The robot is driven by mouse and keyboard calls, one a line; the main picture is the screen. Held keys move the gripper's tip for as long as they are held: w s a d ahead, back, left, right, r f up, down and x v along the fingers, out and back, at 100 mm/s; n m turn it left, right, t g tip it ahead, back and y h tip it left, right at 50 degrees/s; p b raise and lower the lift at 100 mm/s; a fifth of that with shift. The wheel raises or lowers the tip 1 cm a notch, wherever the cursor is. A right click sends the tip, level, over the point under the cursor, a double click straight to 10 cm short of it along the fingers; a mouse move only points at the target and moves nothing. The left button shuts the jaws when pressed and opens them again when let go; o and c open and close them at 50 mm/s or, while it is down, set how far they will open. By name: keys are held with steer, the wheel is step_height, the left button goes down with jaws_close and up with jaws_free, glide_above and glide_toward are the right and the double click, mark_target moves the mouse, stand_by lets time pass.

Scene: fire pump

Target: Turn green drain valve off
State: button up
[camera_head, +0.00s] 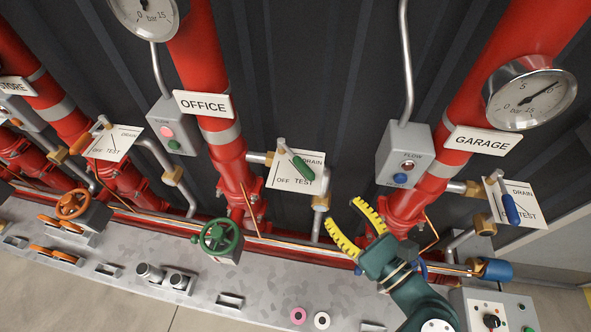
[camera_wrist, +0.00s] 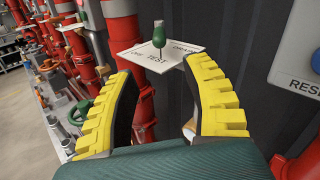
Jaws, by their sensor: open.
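The green drain valve lever (camera_head: 297,163) is on the OFFICE pipe, over a white plate (camera_head: 283,183) marked OFF and DRAIN. Its green grip slants down and right from the pivot, covering part of the plate. My gripper (camera_head: 342,212) has yellow ribbed fingers and is open and empty. It is below and right of the lever, apart from it. In the wrist view the lever shows beyond the gap between the fingertips (camera_wrist: 161,68).
An OFFICE sign (camera_head: 203,104) is on the red pipe. A green handwheel (camera_head: 219,238) is lower left. A grey FLOW box (camera_head: 404,155) and the GARAGE pipe, with a blue lever (camera_head: 510,209), are right. A dark ribbed wall is behind; floor shows at the front.

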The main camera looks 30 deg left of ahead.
mark_target(296, 159)
steer(key=x, duration=1.5)
steer(key=shift+a, duration=0.2)
jaws_close()
